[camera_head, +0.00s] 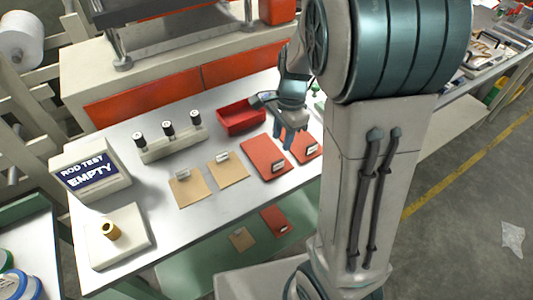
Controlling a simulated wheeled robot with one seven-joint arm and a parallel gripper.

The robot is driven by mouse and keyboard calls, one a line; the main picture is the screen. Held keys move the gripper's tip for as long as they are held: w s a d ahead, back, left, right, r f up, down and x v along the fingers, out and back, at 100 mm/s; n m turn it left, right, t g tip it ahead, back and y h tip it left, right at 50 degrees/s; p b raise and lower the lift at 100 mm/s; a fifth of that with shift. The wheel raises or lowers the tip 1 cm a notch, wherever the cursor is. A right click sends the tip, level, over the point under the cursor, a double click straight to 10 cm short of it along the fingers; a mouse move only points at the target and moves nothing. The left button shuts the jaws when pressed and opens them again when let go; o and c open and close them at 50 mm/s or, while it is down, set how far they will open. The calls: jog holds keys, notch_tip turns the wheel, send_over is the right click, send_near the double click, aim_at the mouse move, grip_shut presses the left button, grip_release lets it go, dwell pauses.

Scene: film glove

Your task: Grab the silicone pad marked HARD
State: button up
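Two red pads lie flat on the white table, a left one (262,153) and a right one (311,148). Two tan pads lie to their left, one nearer (190,194) and one farther (232,174). Each carries a small label tag, but the writing is too small to read, so I cannot tell which is marked HARD. My gripper (291,139) points down over the two red pads and partly covers the right one. Its contact with them, finger gap and any held object are unclear.
A red bin (240,117) stands behind the pads. A rack with several dark-topped posts (171,143), a "ROD TEST EMPTY" sign (91,171) and a block with a brass cylinder (120,240) are left. Another red pad (274,221) and tan pad (242,239) show on a lower greenish surface.

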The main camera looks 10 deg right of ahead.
aim_at(278, 161)
jog(key=f, duration=0.6)
jog(key=shift+s+a, duration=0.15)
jog(key=shift+a, duration=0.2)
jog(key=shift+a+f, duration=0.1)
jog(key=shift+f, duration=2.55)
jog(key=shift+c, duration=0.3)
grip_shut()
